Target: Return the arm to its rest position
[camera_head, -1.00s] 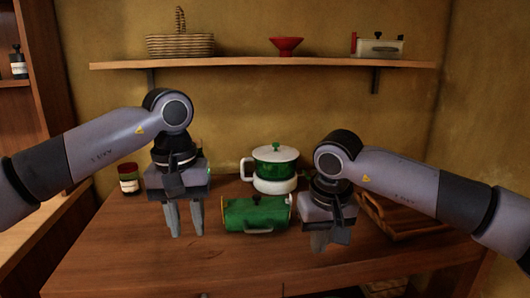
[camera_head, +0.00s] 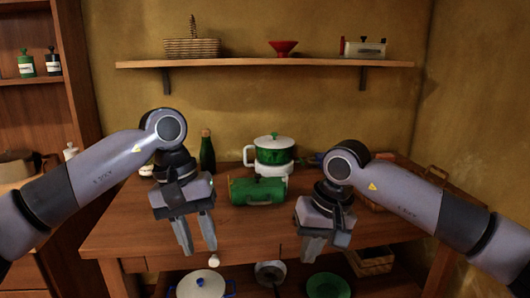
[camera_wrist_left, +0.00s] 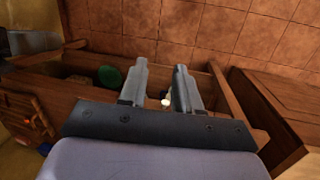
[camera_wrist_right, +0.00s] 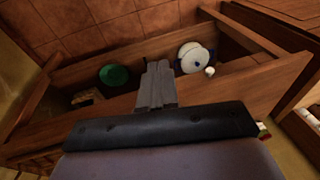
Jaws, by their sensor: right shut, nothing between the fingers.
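My left gripper (camera_head: 195,234) hangs fingers down in front of the wooden table's front edge, left of the middle. Its two fingers stand apart with nothing between them, as the left wrist view (camera_wrist_left: 164,85) also shows. My right gripper (camera_head: 323,246) hangs in front of the table's front edge, right of the middle. Its fingers are together and empty, and they show side by side in the right wrist view (camera_wrist_right: 156,86). Both arms are bent, with the forearms coming in from the sides.
A lower shelf holds a green bowl (camera_head: 327,286) and a white lidded pot (camera_head: 200,285). A wall shelf (camera_head: 265,63) runs behind.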

